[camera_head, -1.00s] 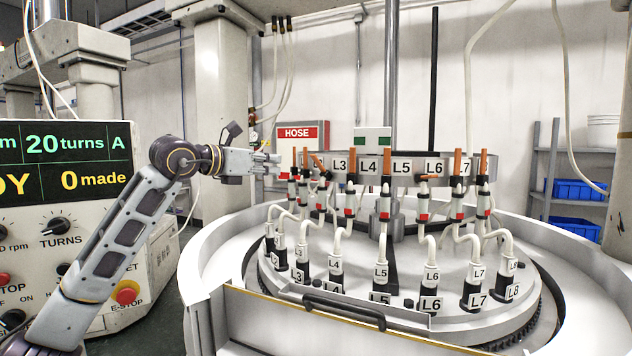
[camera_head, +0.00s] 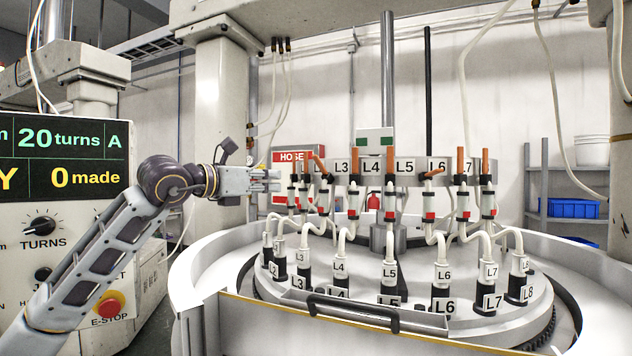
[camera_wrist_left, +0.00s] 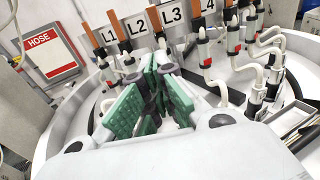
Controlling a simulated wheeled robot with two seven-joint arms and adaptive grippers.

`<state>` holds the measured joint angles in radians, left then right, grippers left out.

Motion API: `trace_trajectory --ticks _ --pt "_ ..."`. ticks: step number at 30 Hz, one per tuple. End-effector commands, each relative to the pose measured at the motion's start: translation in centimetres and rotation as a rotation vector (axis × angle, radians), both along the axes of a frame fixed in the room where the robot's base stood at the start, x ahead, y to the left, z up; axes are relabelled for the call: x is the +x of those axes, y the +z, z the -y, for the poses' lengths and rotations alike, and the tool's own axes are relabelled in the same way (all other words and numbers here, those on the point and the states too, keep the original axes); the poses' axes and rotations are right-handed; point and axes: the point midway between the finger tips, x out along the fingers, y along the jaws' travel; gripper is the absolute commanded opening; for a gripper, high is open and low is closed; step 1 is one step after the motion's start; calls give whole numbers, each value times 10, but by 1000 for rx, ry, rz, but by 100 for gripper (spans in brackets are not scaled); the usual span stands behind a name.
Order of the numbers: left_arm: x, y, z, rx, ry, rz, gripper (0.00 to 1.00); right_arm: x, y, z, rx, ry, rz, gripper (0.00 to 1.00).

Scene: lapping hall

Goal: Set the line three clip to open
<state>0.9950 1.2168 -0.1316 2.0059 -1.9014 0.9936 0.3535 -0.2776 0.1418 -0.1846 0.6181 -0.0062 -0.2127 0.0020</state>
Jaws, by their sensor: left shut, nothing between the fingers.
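Several clips with orange levers stand in a row before the labelled ring plate (camera_head: 421,168). Counting from the left, I take the third one as the line three clip (camera_head: 318,163); its lever leans to the left in the head view, while its neighbours stand upright. In the left wrist view its lever (camera_wrist_left: 154,18) is between the L2 and L3 labels, just beyond the fingers. My left gripper (camera_head: 276,181) is shut and empty, left of the row, pointing right. Its green finger pads (camera_wrist_left: 155,88) show in the left wrist view, partly hiding the clip bodies. My right gripper is out of view.
Hoses (camera_head: 340,240) run from the clips to labelled sockets on the round table (camera_head: 360,287). A handled guard (camera_head: 352,315) stands in front. The sixth lever (camera_head: 433,173) also leans. A control console (camera_head: 60,230) is at left, a red hose box (camera_head: 293,172) behind.

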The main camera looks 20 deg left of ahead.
Motion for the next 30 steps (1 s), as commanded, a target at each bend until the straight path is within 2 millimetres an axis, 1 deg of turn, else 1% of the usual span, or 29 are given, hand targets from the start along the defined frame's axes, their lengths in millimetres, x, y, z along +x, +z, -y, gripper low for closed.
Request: trace_trajectory --ticks 1,3,9,13,22,26,30 --pt "-2 -3 -1 1 3 2 0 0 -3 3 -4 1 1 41" --pt "-4 -3 -1 2 5 5 0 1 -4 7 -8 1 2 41" --pt "-5 -2 -1 1 6 7 0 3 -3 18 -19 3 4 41" --pt "-4 -2 -1 2 5 6 0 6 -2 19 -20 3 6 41" --pt "1 -1 1 1 5 5 0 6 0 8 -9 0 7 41" --pt "9 -1 3 -1 4 6 0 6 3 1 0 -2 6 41" --pt "21 0 7 -1 3 6 0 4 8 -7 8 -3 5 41"
